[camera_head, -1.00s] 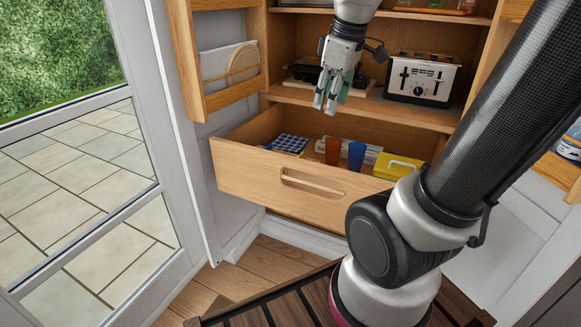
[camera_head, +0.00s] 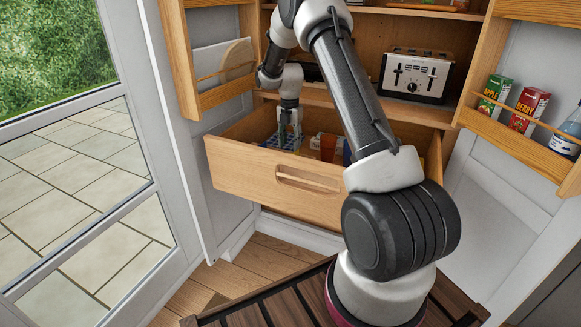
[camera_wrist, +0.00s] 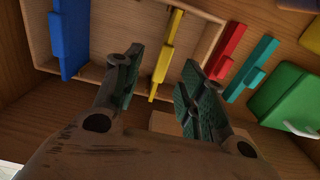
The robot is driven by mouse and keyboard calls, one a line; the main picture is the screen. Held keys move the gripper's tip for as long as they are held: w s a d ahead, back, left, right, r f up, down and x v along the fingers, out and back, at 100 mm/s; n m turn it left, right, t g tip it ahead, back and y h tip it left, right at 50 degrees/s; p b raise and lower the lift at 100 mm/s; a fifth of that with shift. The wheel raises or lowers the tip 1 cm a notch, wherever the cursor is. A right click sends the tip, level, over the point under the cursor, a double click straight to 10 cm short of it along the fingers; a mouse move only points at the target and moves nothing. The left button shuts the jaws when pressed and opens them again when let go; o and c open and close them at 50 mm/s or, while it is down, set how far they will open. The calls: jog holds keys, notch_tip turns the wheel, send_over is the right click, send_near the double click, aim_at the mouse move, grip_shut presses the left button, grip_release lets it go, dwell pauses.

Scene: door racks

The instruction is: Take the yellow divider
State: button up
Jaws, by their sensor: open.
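The yellow divider (camera_wrist: 166,55) is a thin upright strip with a thicker middle block, inside a light wooden tray (camera_wrist: 140,85) in the wrist view. My gripper (camera_wrist: 160,62) is open, with one finger to each side of the yellow divider; I see no contact. A blue divider (camera_wrist: 69,38) stands in the tray to the left. In the head view my gripper (camera_head: 290,143) reaches down into the open drawer (camera_head: 262,177) at its left part, and the yellow divider cannot be made out there.
A red piece (camera_wrist: 229,52) and a teal piece (camera_wrist: 252,68) lie right of the tray, near a green box (camera_wrist: 285,96) with a pale handle. The toaster (camera_head: 414,75) stands on the shelf above. Cartons (camera_head: 494,95) sit in the right door rack.

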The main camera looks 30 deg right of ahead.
jog(key=f, duration=0.4)
jog(key=s+f, duration=0.1)
jog(key=f, duration=0.2)
jog(key=shift+a, duration=0.1)
grip_shut()
